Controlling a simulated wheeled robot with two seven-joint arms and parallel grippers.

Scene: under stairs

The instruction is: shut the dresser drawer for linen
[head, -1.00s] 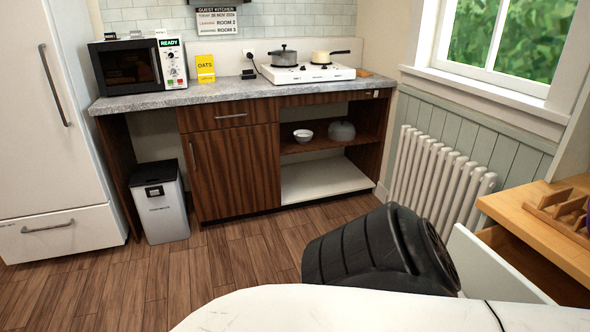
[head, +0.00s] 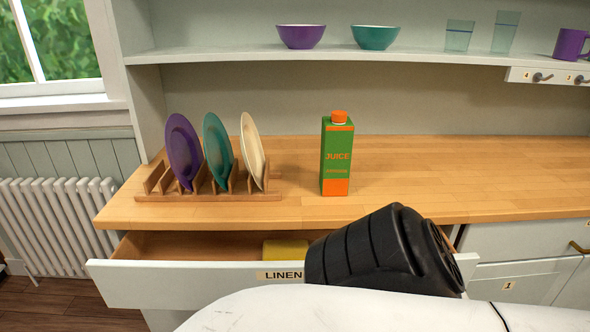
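The linen drawer (head: 180,285) is a white drawer in the dresser, pulled out under the wooden top (head: 430,180). Its front carries a LINEN label (head: 281,275). A yellow item (head: 286,250) lies inside it. A black and white arm of mine crosses the lower right of the head view and hides the right part of the drawer front. I cannot tell whether the arm touches the drawer. Neither gripper's fingers show.
On the top stand a plate rack (head: 210,196) with purple, teal and cream plates, and a juice carton (head: 337,155). A shelf (head: 420,56) above holds bowls, glasses and a purple mug (head: 572,43). A radiator (head: 55,225) stands left, beside open floor.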

